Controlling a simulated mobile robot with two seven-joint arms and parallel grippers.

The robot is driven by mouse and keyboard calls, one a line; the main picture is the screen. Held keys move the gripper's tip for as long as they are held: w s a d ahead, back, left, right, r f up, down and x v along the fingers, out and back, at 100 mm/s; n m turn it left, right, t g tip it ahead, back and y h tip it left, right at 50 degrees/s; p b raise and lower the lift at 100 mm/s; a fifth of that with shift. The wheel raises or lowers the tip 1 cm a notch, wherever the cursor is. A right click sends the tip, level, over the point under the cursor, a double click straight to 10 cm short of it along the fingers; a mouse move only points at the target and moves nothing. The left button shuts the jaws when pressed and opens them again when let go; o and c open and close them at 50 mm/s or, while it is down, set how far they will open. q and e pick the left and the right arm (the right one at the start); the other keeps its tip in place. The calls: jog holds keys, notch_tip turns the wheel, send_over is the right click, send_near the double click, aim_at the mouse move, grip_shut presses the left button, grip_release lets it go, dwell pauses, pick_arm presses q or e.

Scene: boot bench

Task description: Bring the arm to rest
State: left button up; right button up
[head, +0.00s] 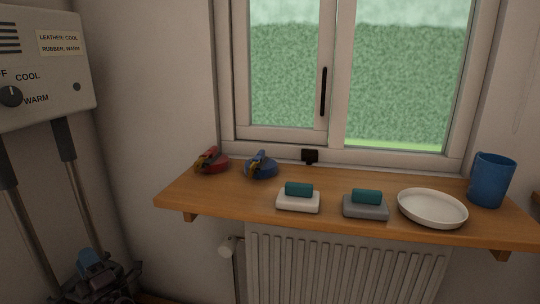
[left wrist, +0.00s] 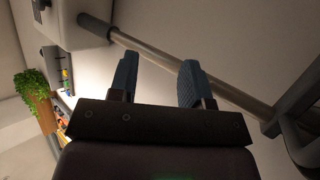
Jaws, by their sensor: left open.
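My left gripper (head: 92,258) is low at the bottom left of the head view, in front of the lower part of the boot dryer's tubes. Its dark body and blue fingertips show there. In the left wrist view the left gripper (left wrist: 158,80) has its two blue fingers apart with nothing between them. A metal tube (left wrist: 180,65) runs slantwise behind the fingers; I cannot tell how far away it is. My right gripper is in neither view.
A dryer box (head: 45,75) with a dial and tubes (head: 84,190) hangs at the left. A wooden shelf (head: 240,198) holds red (head: 216,163) and blue (head: 262,168) items, two teal-topped blocks, a white dish (head: 432,208) and a blue mug (head: 490,180). A radiator (head: 340,265) is below.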

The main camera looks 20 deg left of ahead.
pick_arm(q)
jog(key=a+r+t+y, duration=0.1)
jog(key=a+r+y, duration=0.1)
jog(key=a+r, duration=0.55)
jog(key=d+f+m+t+h, duration=0.4)
jog(key=d+m+t+h, duration=1)
jog(key=m+h, duration=0.65)
jog(key=s+d+f+m+g+h, duration=0.85)
jog(key=s+d+f+m, duration=0.6)
jog(key=d, duration=0.25)
jog(key=s+d+f+m+g+y, duration=0.1)
jog(key=s+d+g, duration=0.2)
jog(key=s, duration=0.4)
jog(key=s+d+f+m+g+y, duration=0.1)
jog(key=s+d+f+m+g, duration=0.15)
jog(key=s, duration=0.55)
jog(key=shift+w+d+n+t, duration=0.5)
jog(key=shift+w+d+n, duration=0.25)
jog(key=shift+d+n, duration=2.55)
notch_tip(320, 180, up, 10)
jog(key=t+p, duration=0.1)
jog(key=p, duration=1.1)
jog(key=shift+w+y, duration=0.2)
jog(key=shift+y, duration=0.2)
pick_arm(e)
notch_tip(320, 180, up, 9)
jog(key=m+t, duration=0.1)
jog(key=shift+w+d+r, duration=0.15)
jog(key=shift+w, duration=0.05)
